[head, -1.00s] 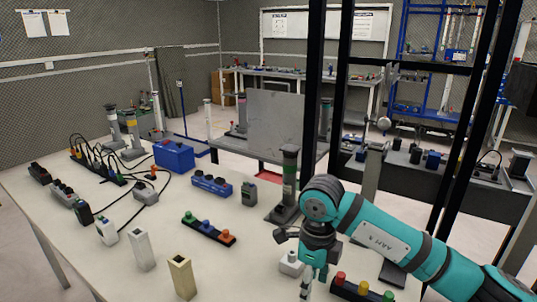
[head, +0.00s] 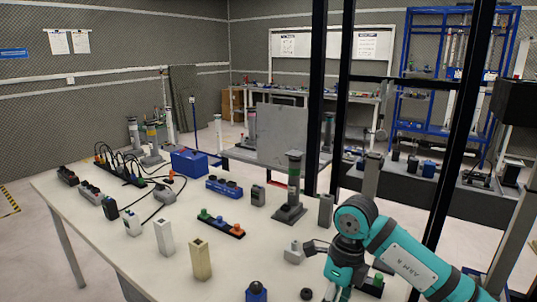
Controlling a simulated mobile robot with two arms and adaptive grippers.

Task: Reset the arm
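My teal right arm (head: 405,262) comes in from the lower right, over the right part of the white table (head: 95,228). My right gripper (head: 335,290) is at the bottom edge of the head view, pointing down. Its fingers are mostly cut off by the frame, so I cannot tell whether it is open or shut. A green-topped button strip (head: 374,284) is partly hidden behind the arm. My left gripper is not in view.
On the table are a three-button strip (head: 217,224), a beige post (head: 201,260), a white post (head: 164,236), a dark pillar on a base (head: 292,190), a blue box (head: 189,162) and cabled sockets (head: 122,170). Black upright posts (head: 342,100) rise near my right arm.

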